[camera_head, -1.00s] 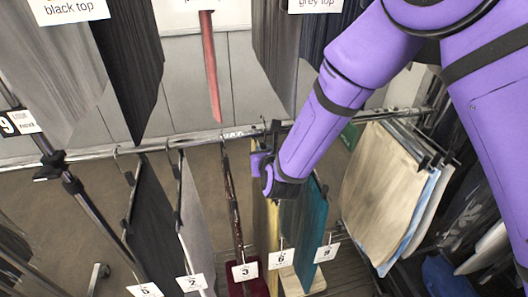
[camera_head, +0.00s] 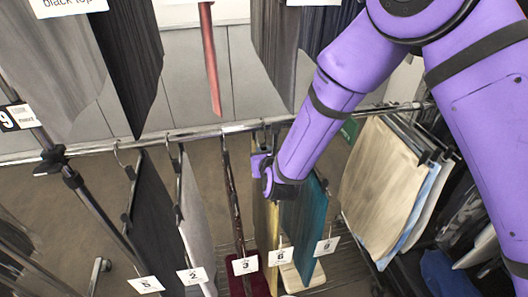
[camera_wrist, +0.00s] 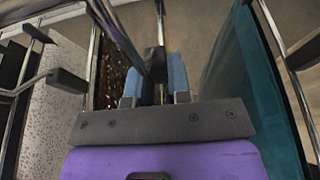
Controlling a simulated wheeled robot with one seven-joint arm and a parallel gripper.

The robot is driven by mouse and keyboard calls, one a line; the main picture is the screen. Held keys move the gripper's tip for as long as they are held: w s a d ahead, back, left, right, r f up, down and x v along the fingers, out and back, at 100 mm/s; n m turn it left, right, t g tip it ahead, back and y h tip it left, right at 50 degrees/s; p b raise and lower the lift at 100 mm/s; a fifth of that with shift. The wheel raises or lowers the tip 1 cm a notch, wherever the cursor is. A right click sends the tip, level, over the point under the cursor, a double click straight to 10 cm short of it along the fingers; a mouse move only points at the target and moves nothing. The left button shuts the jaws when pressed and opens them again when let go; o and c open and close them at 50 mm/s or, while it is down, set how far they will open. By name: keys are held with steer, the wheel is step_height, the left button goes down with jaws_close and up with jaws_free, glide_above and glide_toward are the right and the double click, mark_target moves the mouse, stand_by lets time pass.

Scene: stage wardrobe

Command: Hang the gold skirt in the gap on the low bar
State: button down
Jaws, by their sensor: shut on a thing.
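The gold skirt (camera_head: 261,215) shows edge-on in the head view as a narrow yellow strip under the low bar (camera_head: 190,134). It hangs between the dark red sequined garment (camera_head: 233,200) on its left and the teal garment (camera_head: 306,225) on its right. My gripper (camera_head: 264,172) is just below the bar, at the top of the gold skirt. In the wrist view my gripper (camera_wrist: 156,88) has its blue pads shut around the hanger stem (camera_wrist: 154,60). The gold cloth is hidden there. I cannot tell whether the hook rests on the bar.
A black garment (camera_head: 156,215) and a grey garment (camera_head: 194,220) hang further left on the bar. Cream and blue garments (camera_head: 380,190) hang at the right. Long garments (camera_head: 130,60) hang above. Bar space is free between the grey and dark red garments.

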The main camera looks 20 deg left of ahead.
steer(key=shift+f, duration=0.2)
steer(key=c, duration=1)
jaws_free()
